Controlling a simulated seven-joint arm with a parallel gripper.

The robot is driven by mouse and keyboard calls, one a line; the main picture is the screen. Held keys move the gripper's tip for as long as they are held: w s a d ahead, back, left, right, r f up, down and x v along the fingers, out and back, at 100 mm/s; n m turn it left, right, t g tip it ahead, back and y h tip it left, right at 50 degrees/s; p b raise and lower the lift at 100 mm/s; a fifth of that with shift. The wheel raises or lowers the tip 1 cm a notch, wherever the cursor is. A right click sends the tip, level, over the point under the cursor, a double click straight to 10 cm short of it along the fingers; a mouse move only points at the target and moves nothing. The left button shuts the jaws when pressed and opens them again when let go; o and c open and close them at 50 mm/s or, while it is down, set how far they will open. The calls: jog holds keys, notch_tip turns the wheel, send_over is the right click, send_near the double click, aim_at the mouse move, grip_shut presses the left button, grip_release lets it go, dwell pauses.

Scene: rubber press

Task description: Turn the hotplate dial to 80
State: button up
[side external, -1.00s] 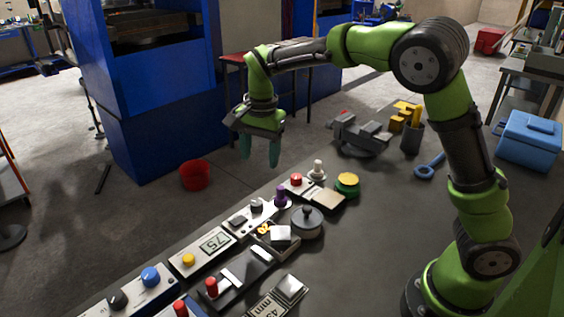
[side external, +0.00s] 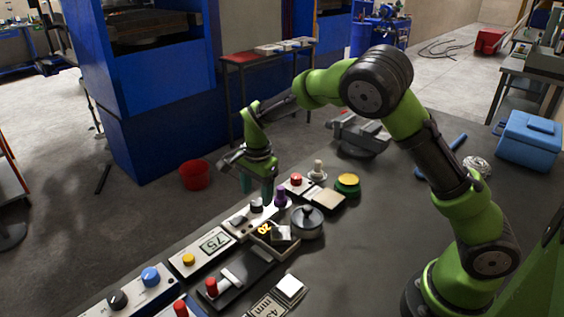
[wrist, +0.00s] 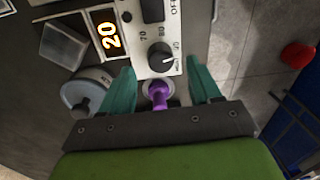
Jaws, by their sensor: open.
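The hotplate dial is a dark knob (wrist: 160,57) with a white pointer line, on a white panel (wrist: 152,30) printed with numbers such as 70 and 80. The pointer line points toward the right in the wrist view; its exact reading is unclear. In the side view the dial (side external: 257,204) is small, close below my gripper (side external: 256,194). In the wrist view my gripper (wrist: 161,72) is open and empty, with its teal fingers on either side of the dial's near side. A purple knob (wrist: 158,95) shows between the fingers. I cannot tell whether anything touches.
An orange 20 display (wrist: 107,35) and a grey lidded pot (side external: 307,221) stand beside the panel. A red bucket (side external: 194,175) stands beyond the bench edge.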

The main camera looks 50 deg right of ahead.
aim_at(257, 202)
jog(key=shift+w+f, duration=0.1)
jog(key=shift+f, duration=1.55)
jog(key=c, duration=1)
jog(key=shift+c, duration=0.2)
jog(key=shift+n, duration=0.4)
jog(key=n, duration=1)
jog(key=shift+d+n+y, duration=0.1)
jog(key=shift+n+y, duration=0.2)
jog(key=shift+n, duration=0.1)
